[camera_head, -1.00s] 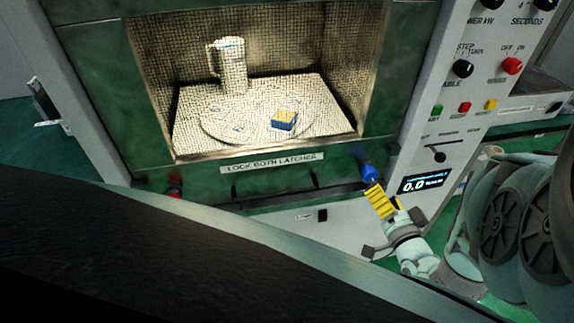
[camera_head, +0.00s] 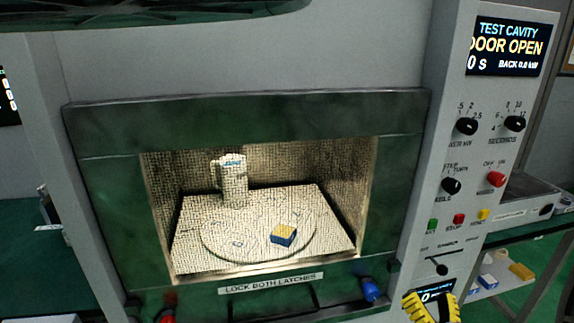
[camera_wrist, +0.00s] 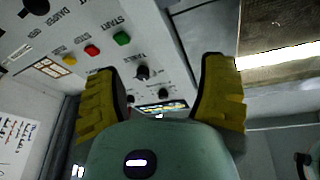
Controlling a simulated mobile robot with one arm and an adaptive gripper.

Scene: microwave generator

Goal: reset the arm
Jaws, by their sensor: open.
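My gripper (camera_wrist: 160,100) is open, with two ridged yellow fingers spread apart and nothing between them in the wrist view. In the head view the yellow finger (camera_head: 418,308) shows at the bottom right, in front of the lower control panel and beside the blue latch knob (camera_head: 370,289). Most of my arm is out of the head view. The microwave cavity (camera_head: 260,215) stands open. Inside, a pale mug (camera_head: 233,180) stands at the back and a blue and yellow block (camera_head: 284,235) sits on the round plate (camera_head: 225,248).
The control panel (camera_head: 470,215) with knobs and coloured buttons is at the right; its display (camera_head: 507,48) reads DOOR OPEN. A red latch knob (camera_head: 168,308) is at the lower left. A side shelf (camera_head: 500,285) at the right holds small blocks.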

